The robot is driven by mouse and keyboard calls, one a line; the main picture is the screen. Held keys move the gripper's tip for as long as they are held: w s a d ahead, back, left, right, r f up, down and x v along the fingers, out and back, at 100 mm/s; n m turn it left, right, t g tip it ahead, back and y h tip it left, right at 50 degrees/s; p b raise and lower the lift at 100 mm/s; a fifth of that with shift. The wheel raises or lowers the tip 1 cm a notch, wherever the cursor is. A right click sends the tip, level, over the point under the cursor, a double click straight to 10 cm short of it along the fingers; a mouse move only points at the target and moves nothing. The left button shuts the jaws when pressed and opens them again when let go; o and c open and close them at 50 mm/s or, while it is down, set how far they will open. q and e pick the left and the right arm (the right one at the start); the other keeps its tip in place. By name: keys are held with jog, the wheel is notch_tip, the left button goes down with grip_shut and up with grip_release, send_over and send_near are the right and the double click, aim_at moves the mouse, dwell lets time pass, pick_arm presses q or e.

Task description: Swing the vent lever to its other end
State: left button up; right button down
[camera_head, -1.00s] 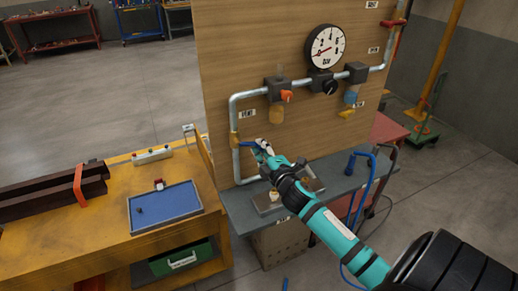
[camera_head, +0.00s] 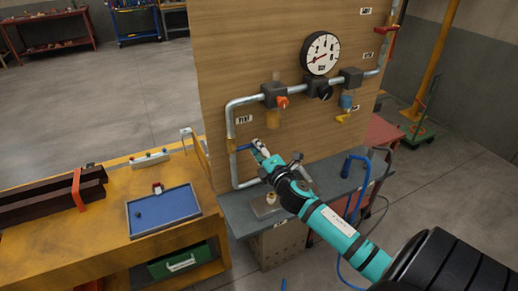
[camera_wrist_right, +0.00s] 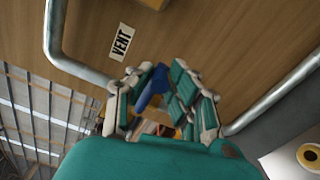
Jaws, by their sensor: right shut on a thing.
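The blue vent lever (camera_head: 243,148) sits on the left vertical pipe of the wooden panel, below the VENT label (camera_head: 243,119). It lies roughly level, its outer end pointing right and slightly up. My right gripper (camera_head: 257,146) comes from the lower right and is shut on the lever's outer end. In the right wrist view the blue lever (camera_wrist_right: 152,86) shows between the two fingers (camera_wrist_right: 158,100), and the VENT label (camera_wrist_right: 121,42) is above left of them. My left gripper is not in view.
A round gauge (camera_head: 320,53) and an orange-handled valve (camera_head: 282,102) are on the panel above. A grey shelf (camera_head: 240,213) juts out below the lever. A yellow bench (camera_head: 95,240) with a blue tray (camera_head: 163,211) stands at left.

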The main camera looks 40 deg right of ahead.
jog(key=c, duration=1.2)
grip_release()
jog(key=shift+c, duration=0.2)
jog(key=v, duration=1.2)
